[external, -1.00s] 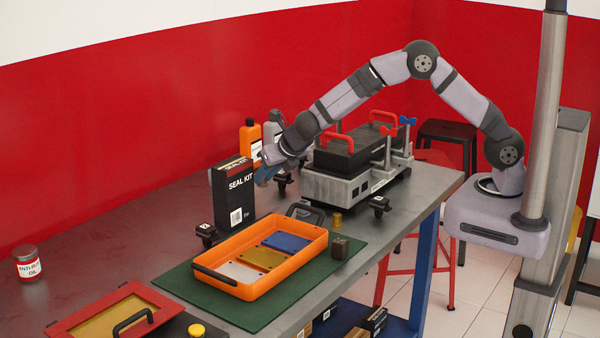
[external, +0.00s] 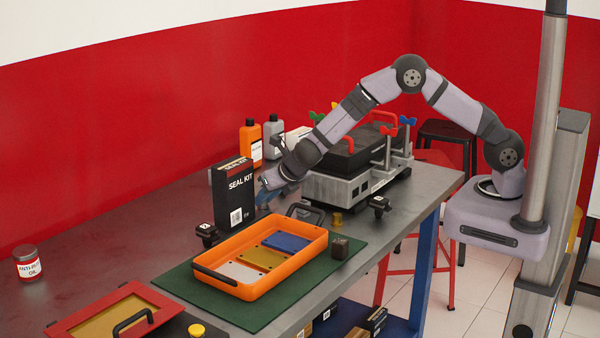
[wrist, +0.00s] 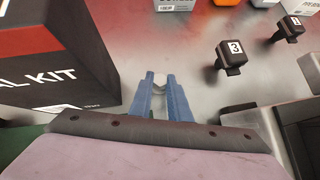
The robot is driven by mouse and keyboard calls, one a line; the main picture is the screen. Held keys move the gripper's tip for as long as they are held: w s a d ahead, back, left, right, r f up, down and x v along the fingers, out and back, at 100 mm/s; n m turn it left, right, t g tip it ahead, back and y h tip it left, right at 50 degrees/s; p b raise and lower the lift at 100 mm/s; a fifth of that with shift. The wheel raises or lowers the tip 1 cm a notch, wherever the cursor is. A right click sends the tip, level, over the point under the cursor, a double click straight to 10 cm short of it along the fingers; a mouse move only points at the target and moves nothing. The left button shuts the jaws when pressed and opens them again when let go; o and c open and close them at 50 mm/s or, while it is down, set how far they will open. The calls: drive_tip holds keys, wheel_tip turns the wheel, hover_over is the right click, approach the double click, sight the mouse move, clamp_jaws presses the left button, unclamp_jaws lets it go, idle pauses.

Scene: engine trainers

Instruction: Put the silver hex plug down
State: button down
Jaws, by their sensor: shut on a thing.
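My gripper (external: 266,194) is low over the bench, just right of the black seal kit box in the external view. In the wrist view its blue fingers (wrist: 160,84) point away over the grey bench top and are closed on a small silver piece, the silver hex plug (wrist: 160,82). Only a bit of the plug shows between the fingertips; its hex shape is not clear. In the external view the plug cannot be made out. I cannot tell whether it touches the bench.
The seal kit box (wrist: 55,55) stands close left of the fingers. The grey engine trainer (external: 340,190) stands to the right, the orange tray (external: 215,280) nearer the camera. Bare bench (wrist: 150,30) lies ahead of the fingers.

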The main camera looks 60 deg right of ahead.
drive_tip(key=c, duration=1.5)
unclamp_jaws()
drive_tip(key=shift+f, duration=0.1)
drive_tip(key=v, duration=1.2)
drive_tip(key=shift+b, duration=0.3)
drive_tip(key=shift+s, duration=0.1)
